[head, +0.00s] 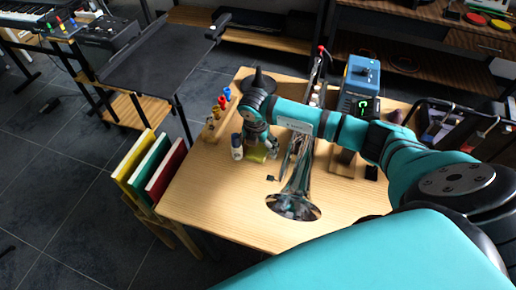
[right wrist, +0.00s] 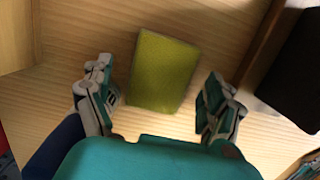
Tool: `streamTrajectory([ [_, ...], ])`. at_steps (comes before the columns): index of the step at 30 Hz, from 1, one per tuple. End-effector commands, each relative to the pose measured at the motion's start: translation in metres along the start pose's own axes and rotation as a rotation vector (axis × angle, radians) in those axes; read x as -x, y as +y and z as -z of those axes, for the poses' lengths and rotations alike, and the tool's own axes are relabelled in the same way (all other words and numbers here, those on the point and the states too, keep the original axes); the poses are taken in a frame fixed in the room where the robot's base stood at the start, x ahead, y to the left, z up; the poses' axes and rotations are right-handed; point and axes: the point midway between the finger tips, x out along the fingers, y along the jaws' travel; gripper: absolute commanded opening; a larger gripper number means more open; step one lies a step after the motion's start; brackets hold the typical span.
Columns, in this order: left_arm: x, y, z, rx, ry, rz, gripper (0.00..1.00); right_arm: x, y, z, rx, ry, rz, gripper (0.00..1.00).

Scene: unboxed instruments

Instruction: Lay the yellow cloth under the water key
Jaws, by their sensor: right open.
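The yellow cloth (right wrist: 165,72) lies flat on the wooden table as a folded rectangle. In the head view it shows partly, as a yellow patch (head: 257,158) below my right gripper (head: 259,148). In the right wrist view my right gripper (right wrist: 159,75) is open, with one finger on each side of the cloth and a gap to it on both sides. A silver trumpet (head: 295,185) is on the table to the right of the cloth, its bell toward the near edge. My arm hides its middle, and I cannot make out the water key. My left gripper is out of view.
A small bottle (head: 237,147) stands left of the cloth. A wooden rack with coloured pieces (head: 217,118) is along the table's left side. A blue device (head: 362,76) stands at the back right. The near left table surface (head: 215,200) is clear.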

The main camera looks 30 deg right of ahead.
Motion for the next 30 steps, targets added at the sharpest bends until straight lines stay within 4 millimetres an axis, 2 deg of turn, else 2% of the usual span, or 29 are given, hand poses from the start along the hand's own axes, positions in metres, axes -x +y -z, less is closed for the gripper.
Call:
streamTrajectory([
  [25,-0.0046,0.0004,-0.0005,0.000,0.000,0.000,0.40,-0.0042,0.0002,0.0006,0.000,0.000,0.000,0.89],
  [30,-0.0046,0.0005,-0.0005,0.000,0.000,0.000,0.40,-0.0041,0.0002,0.0006,0.000,0.000,0.000,0.67],
])
